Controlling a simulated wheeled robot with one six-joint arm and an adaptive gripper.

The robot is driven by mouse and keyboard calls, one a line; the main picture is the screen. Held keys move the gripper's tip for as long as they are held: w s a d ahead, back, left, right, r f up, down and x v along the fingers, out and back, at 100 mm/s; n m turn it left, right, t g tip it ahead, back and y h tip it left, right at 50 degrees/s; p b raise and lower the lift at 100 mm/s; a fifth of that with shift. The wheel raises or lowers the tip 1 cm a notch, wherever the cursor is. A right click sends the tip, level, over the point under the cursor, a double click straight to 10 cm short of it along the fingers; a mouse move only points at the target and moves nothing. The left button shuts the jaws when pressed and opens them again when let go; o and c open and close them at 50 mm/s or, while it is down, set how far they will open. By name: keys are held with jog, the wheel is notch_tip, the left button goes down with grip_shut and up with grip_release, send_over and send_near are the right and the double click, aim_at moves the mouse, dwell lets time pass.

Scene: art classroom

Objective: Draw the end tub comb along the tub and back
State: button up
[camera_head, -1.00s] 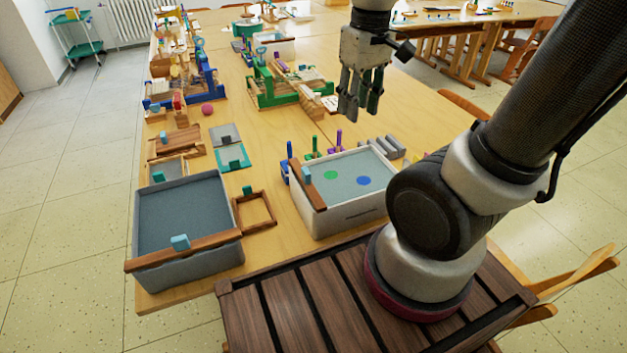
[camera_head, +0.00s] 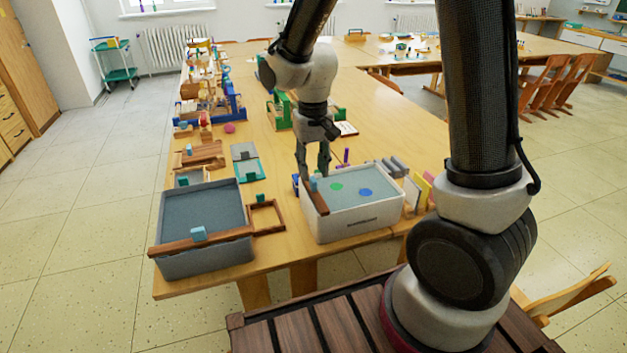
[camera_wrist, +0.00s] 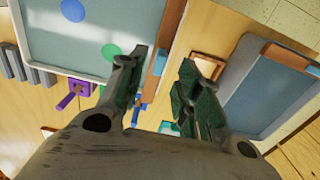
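A white tub (camera_head: 352,224) holds grey-blue liquid with a green spot (camera_head: 336,186) and a blue spot (camera_head: 366,192). A brown comb bar (camera_head: 319,203) with a light-blue grip block (camera_head: 314,184) lies across its left end. My gripper (camera_head: 313,172) points down just above this comb, its fingers apart and empty. In the wrist view the comb bar (camera_wrist: 168,38) shows beyond the gap between my open fingers (camera_wrist: 158,82). I cannot tell whether the fingertips reach down beside the grip block. A grey tub (camera_head: 205,262) at left has its own brown comb (camera_head: 232,239) across the near edge.
A small wooden frame (camera_head: 266,216) lies between the tubs. Purple pegs (camera_wrist: 72,95) and grey ridged pieces (camera_wrist: 28,66) stand close behind the white tub. A green-and-wood loom (camera_head: 283,112) and a blue one (camera_head: 236,112) are farther back. The table's right middle is bare.

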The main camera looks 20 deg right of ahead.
aim_at(313, 179)
notch_tip(313, 179, down, 4)
jog(key=shift+f, duration=0.2)
grip_shut()
